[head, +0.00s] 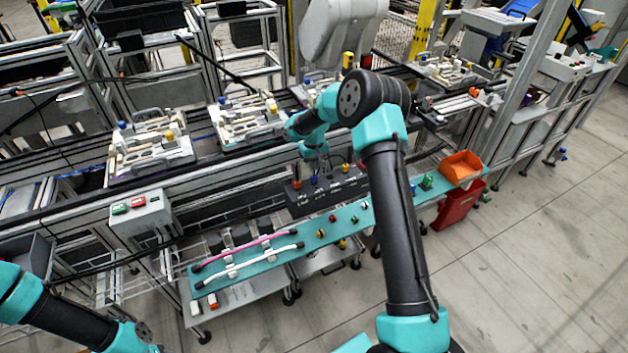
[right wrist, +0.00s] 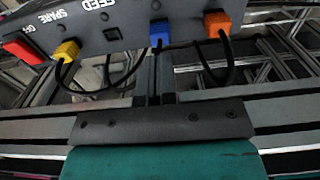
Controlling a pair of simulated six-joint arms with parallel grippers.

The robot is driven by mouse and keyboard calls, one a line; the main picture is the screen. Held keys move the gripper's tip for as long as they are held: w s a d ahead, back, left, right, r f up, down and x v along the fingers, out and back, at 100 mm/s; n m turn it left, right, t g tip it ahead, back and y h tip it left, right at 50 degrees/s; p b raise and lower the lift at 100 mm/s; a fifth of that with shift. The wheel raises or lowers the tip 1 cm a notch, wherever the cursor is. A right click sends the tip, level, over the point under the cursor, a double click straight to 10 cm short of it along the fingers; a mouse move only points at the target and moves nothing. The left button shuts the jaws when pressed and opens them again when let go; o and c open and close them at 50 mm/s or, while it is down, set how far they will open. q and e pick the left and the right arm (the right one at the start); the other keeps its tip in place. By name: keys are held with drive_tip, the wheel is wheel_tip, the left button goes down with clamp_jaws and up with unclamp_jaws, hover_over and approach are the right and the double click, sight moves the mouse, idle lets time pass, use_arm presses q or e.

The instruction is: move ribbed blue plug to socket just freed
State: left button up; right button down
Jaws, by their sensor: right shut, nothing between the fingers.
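The blue plug (right wrist: 160,33) sits in the dark socket panel (right wrist: 128,18), with a black cable from it; its ribs are too small to make out. It also shows in the head view (head: 314,181). An empty square socket (right wrist: 112,33) lies between it and the yellow plug (right wrist: 68,50), below the FEED label in the right wrist view. My right gripper (right wrist: 154,78) is shut and empty, its fingertips close to the blue plug; contact cannot be told. In the head view my right gripper (head: 315,167) is over the panel. My left arm enters at lower left, its gripper out of frame.
An orange plug (right wrist: 217,22) and a red piece (right wrist: 22,50) flank the others on the panel. Looped black cables hang near the fingers. A teal shelf (head: 270,262) with small parts runs in front, with an orange bin (head: 461,167) at its right end.

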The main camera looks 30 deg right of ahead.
drive_tip(key=shift+r, duration=1.4)
drive_tip(key=s+a+f+n+y, duration=0.1)
drive_tip(key=s+a+f, duration=0.2)
drive_tip(key=s+a, duration=0.1)
drive_tip(key=s+a+f+n+t+y, duration=0.1)
drive_tip(key=s+a+f, duration=0.3)
drive_tip(key=a, duration=0.3)
drive_tip(key=s+a+f+n+y, duration=0.1)
drive_tip(key=s+a+f, duration=0.2)
drive_tip(key=s+a, duration=0.3)
drive_tip(key=shift+s+a+f+t+y, duration=0.1)
drive_tip(key=shift+a+f+t+y, duration=0.1)
drive_tip(key=shift+f+t+y, duration=0.15)
drive_tip(key=shift+y, duration=0.25)
drive_tip(key=s+a, duration=0.1)
drive_tip(key=s, duration=0.1)
drive_tip(key=s+a+f, duration=0.1)
drive_tip(key=s, duration=0.1)
drive_tip(key=s+a, duration=0.1)
drive_tip(key=s, duration=0.1)
drive_tip(key=shift+s+f, duration=0.25)
drive_tip(key=shift+s, duration=0.1)
drive_tip(key=s+f+m, duration=0.2)
drive_tip(key=s, duration=0.4)
drive_tip(key=s+f+m, duration=0.1)
drive_tip(key=s+f, duration=0.2)
drive_tip(key=s, duration=0.4)
drive_tip(key=shift+d+m+g, duration=0.15)
drive_tip(key=shift+m+g, duration=0.25)
drive_tip(key=shift+g, duration=0.05)
